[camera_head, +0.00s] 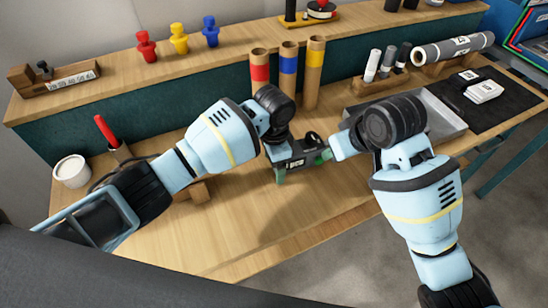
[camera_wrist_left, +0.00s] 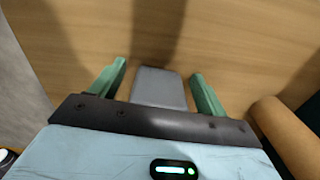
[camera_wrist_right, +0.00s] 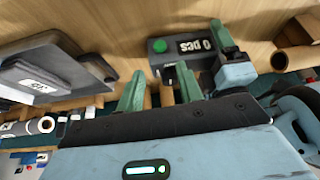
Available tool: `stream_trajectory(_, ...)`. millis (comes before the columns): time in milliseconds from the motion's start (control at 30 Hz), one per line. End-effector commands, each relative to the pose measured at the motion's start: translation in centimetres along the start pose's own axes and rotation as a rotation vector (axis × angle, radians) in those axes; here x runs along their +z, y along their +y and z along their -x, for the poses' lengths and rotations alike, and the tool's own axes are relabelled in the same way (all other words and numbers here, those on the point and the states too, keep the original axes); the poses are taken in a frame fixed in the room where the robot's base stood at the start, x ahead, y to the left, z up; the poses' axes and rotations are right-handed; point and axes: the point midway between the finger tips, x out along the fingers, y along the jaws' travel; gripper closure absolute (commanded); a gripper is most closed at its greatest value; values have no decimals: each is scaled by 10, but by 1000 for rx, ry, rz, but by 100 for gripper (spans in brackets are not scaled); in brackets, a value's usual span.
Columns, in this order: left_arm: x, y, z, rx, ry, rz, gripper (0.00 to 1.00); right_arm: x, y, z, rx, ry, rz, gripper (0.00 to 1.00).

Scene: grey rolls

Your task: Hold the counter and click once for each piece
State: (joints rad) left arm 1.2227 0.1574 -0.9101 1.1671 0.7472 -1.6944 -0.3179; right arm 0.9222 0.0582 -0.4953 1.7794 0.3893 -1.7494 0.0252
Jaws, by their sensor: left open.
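The counter (camera_head: 297,163) is a dark grey box on the bench. In the right wrist view the counter (camera_wrist_right: 160,59) shows a green button and a display reading "0 pcs". My left gripper (camera_head: 284,168) is open at the counter. In the left wrist view its green fingers (camera_wrist_left: 158,70) stand either side of a grey block, with gaps visible. My right gripper (camera_head: 324,156) is at the counter's right side, its fingers (camera_wrist_right: 160,68) apart with no held thing visible. Red (camera_head: 146,47), yellow (camera_head: 179,40) and blue (camera_head: 210,32) pieces stand on the shelf.
Cardboard tubes with red (camera_head: 260,72), blue (camera_head: 288,65) and yellow (camera_head: 313,75) bands stand behind the counter. A grey tray (camera_head: 445,122) is at right. A white tub (camera_head: 71,171) is at left.

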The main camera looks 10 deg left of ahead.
Motion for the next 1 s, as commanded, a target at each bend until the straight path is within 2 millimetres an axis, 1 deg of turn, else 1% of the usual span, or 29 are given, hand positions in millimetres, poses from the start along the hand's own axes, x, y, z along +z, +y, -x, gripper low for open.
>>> stream_trajectory(133,0,0,0,0,0,0,25,0,0,0,0,0,0,64)
stream_trajectory(167,0,0,0,0,0,0,27,0,0,0,0,0,0,64)
stream_trajectory(567,0,0,0,0,0,0,80,0,0,0,0,0,0,64)
stream_trajectory(600,0,0,0,0,0,0,81,0,0,0,0,0,0,66)
stream_trajectory(667,0,0,0,0,0,0,81,0,0,0,0,0,0,74)
stream_trajectory(800,0,0,1,-1,0,0,81,0,0,0,0,0,0,92)
stream_trajectory(867,0,0,1,-1,1,0,81,0,0,0,0,0,0,100)
stream_trajectory(1000,0,0,1,-1,1,0,81,0,0,0,0,0,0,100)
